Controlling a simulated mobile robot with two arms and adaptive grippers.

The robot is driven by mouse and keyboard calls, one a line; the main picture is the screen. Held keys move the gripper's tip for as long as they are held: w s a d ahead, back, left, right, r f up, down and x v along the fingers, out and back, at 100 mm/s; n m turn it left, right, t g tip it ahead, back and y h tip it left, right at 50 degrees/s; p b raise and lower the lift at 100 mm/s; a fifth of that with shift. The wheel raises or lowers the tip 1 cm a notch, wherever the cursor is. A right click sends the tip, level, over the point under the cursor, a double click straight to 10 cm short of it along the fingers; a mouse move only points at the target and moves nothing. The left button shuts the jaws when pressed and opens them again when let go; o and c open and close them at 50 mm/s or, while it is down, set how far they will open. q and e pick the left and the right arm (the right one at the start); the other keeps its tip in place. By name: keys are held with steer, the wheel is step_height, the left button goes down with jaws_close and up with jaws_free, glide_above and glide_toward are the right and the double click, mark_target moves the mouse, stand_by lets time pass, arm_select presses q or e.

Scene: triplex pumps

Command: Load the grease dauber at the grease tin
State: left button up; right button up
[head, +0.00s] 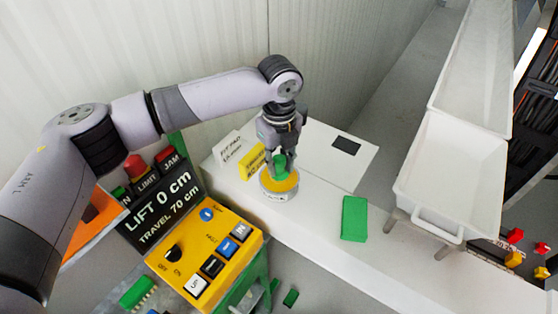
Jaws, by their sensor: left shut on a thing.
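My left gripper (279,149) points down over the grease tin (279,194), a round white tin with yellow grease showing at its top. The gripper is shut on a green thing, which looks like the grease dauber (280,165). The dauber's lower end is at or just above the yellow grease; I cannot tell whether it touches. The tin stands on the white bench (317,220). My right gripper does not show.
A green block (354,218) lies on the bench right of the tin. Small signs (252,163) stand behind and left of the tin. A yellow control box (205,255) is in front at left. White troughs (452,178) stand at right.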

mark_target(279, 157)
arm_select(q)
steer(key=shift+s+f+p, duration=0.1)
steer(key=shift+f+p, duration=0.1)
steer(key=shift+p, duration=0.1)
stand_by(1.2)
steer(key=shift+r, duration=0.25)
step_height(279, 157, up, 5)
steer(key=p, duration=0.5)
steer(key=shift+r+p, duration=0.75)
steer(key=shift+r, duration=0.15)
